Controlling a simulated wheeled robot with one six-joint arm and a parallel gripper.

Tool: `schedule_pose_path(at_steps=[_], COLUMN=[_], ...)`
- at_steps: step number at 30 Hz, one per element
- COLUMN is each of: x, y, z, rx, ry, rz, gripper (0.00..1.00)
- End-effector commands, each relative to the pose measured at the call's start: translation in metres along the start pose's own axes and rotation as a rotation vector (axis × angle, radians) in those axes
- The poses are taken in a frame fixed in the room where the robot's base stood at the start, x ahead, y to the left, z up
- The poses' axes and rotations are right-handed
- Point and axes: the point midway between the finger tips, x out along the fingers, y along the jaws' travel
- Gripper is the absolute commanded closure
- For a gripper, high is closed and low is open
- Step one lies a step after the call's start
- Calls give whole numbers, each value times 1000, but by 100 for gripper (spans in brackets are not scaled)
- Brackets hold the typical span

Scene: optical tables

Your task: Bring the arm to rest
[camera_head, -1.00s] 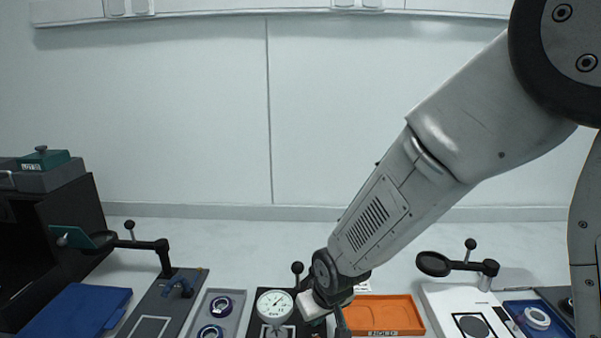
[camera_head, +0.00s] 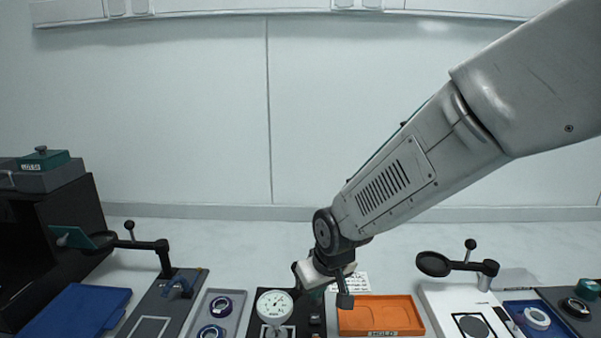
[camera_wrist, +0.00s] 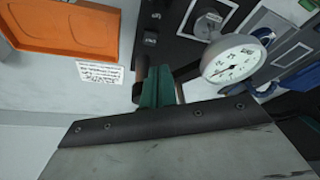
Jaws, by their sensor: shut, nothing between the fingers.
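My arm reaches in from the upper right of the head view, its forearm sloping down to the left. My gripper (camera_head: 344,299) hangs at its end, above the table at the left edge of the orange tray (camera_head: 380,316). In the wrist view the green fingers of my gripper (camera_wrist: 157,88) are together with nothing between them. A dial gauge (camera_head: 274,307) stands just left of my gripper, apart from it in the picture. The gauge also shows in the wrist view (camera_wrist: 232,62), right of the fingers. The exact height of my gripper over the table is unclear.
A black arm with a round holder (camera_head: 434,264) stands right of the orange tray, and another post with an arm (camera_head: 163,259) stands at left. A blue tray (camera_head: 75,311), a grey tray (camera_head: 233,304) and a black box (camera_head: 40,250) lie further left. The table behind is clear.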

Motion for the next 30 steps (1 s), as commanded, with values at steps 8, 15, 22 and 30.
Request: schedule_pose_path(at_steps=[8,15,22,30], x=[0,-6,-72,-167], y=[0,0,26,60], z=[0,44,107,189], rx=[0,4,81,242], ry=[-3,-169,-320,-391], rz=[0,-2,12,37], gripper=[100,100,100,100])
